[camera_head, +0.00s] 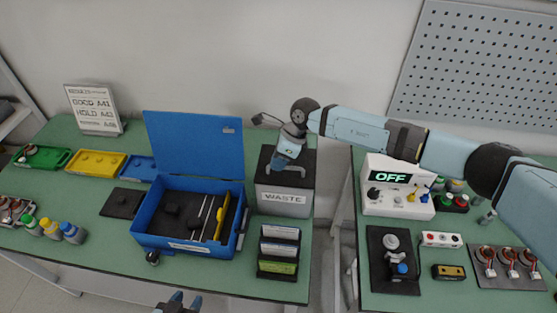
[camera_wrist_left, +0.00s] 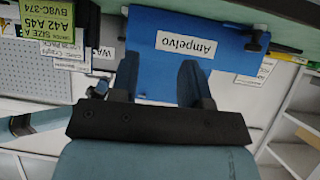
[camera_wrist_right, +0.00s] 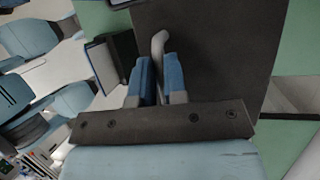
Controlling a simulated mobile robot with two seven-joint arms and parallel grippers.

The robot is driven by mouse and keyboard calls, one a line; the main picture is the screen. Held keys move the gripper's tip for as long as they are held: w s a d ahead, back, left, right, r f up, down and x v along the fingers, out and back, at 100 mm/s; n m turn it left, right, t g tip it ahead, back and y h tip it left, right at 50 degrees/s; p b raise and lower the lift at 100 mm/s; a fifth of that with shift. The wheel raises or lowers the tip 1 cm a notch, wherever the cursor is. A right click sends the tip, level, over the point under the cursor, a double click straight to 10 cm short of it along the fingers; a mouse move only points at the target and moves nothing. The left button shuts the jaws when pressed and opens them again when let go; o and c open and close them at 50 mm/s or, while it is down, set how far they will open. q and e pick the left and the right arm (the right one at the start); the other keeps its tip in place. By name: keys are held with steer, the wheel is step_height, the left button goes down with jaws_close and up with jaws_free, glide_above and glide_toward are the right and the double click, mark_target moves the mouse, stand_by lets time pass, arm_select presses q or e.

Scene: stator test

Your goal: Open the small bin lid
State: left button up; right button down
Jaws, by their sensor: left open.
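The small bin is the grey box labelled WASTE (camera_head: 283,199), near the right end of the left bench. Its dark lid (camera_head: 303,163) looks flat and closed. My right gripper (camera_head: 283,163) is over the lid, pointing down. In the right wrist view, a curved grey handle (camera_wrist_right: 159,42) rises from the dark lid (camera_wrist_right: 215,55), and my right fingers (camera_wrist_right: 160,80) are close together around it. My left gripper (camera_head: 178,304) is at the front bench edge. In the left wrist view it is open (camera_wrist_left: 160,80) and empty, facing the blue case (camera_wrist_left: 165,60).
An open blue case (camera_head: 190,247) with tools stands left of the bin. A card rack (camera_head: 278,270) stands in front of the bin. A gap separates this bench from the right one, which holds a white box reading OFF (camera_head: 398,205). A wall rises behind.

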steer(key=shift+w, duration=0.1)
steer(key=w+r+g+b, duration=0.1)
steer(key=b, duration=0.2)
steer(key=w+r+g+b, duration=0.1)
steer(key=b, duration=0.2)
steer(key=w+r+m+g+y+b, duration=0.1)
steer(key=g+b, duration=0.1)
steer(key=b, duration=0.1)
steer(key=shift+w+d+r, duration=0.3)
steer(key=shift+d+r, duration=0.05)
steer(key=shift+r, duration=0.05)
steer(key=shift+w+d+r+b, duration=0.25)
steer(key=shift+w+r+b, duration=0.7)
steer(key=shift+b, duration=0.3)
